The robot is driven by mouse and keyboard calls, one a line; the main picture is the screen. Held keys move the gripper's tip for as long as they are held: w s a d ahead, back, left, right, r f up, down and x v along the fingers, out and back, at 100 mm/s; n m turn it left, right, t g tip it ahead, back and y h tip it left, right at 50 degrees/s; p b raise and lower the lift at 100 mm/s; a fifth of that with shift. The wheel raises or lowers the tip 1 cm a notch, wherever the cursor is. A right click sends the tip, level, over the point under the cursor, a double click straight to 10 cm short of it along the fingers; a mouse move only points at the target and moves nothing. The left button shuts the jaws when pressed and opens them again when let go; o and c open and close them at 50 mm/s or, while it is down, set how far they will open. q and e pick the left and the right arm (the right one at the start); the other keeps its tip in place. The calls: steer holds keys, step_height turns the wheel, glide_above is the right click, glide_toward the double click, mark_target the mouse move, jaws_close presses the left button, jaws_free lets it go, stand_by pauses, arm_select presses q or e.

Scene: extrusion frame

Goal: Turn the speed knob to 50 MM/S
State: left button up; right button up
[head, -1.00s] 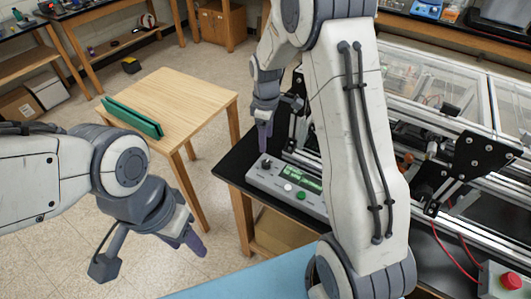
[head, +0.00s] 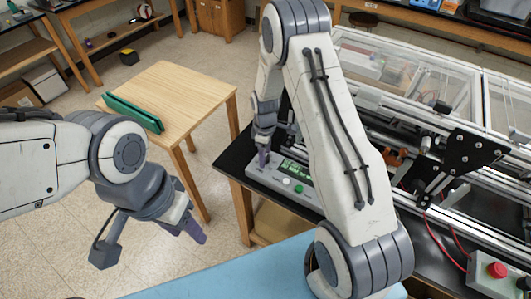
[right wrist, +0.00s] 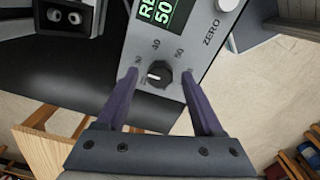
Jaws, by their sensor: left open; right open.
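The speed knob (right wrist: 159,73) is a small black dial with a white pointer line, on a grey control box (head: 305,192). In the right wrist view its pointer lies toward the left, and printed numbers including 40 and 50 arc above it. My right gripper (right wrist: 159,76) is open, with one purple finger on each side of the knob; I cannot tell whether they touch it. In the head view this gripper (head: 263,158) covers the knob. My left gripper (head: 193,229) is open and empty over the floor.
The control box stands on a black bench top (head: 236,160) beside a metal extrusion frame (head: 430,150). A red button box (head: 495,275) is at lower right. A wooden table (head: 185,95) holds a green item (head: 133,112).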

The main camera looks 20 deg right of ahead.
jaws_close()
steer(key=m+b, duration=0.2)
steer(key=m, duration=0.2)
steer(key=shift+m, duration=0.4)
steer(key=m+b, duration=0.2)
steer(key=m, duration=0.4)
steer(key=shift+w, duration=0.1)
steer(key=m+b, duration=0.1)
steer(key=m, duration=0.5)
steer(key=shift+m+b, duration=0.35)
steer(key=shift+m, duration=0.05)
steer(key=m+b, duration=0.1)
steer(key=m, duration=0.5)
steer(key=shift+r, duration=0.1)
steer(key=shift+m, duration=0.3)
jaws_free()
